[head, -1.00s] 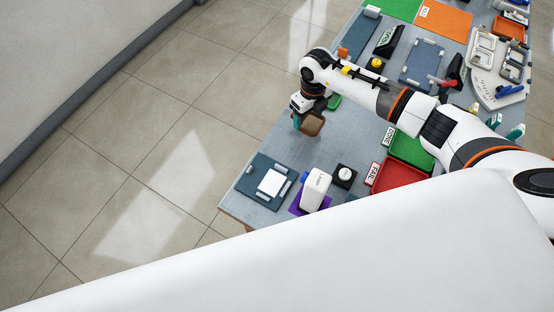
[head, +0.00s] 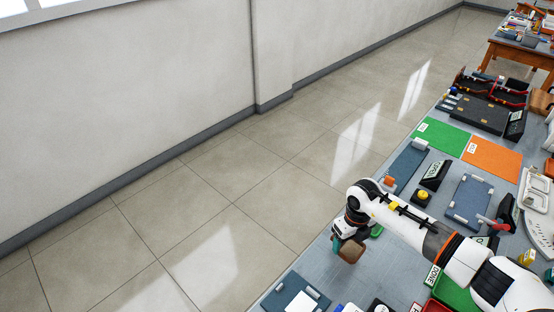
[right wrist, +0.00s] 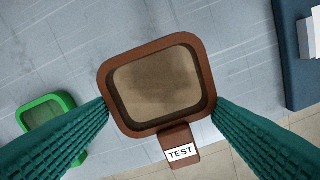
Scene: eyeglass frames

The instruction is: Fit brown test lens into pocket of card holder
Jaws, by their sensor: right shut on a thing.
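The brown test lens (right wrist: 158,84), a rounded brown frame with a tinted pane and a tab marked TEST, is between the teal fingers of my right gripper (right wrist: 160,112) in the right wrist view. In the head view the lens (head: 351,251) hangs below the right gripper (head: 343,244), near the table's left edge. The gripper is shut on it, with the lens above the grey table. A dark blue board with a white card (head: 301,303) and small grey clips is at the bottom of the head view; I cannot tell whether it is the card holder. My left gripper is not in view.
A green frame (right wrist: 46,112) lies on the table left of the lens in the right wrist view. Other blue boards (head: 468,201), a yellow button (head: 423,195), and green (head: 443,136) and orange mats (head: 492,156) lie farther back. Bare table (head: 318,262) shows near the lens.

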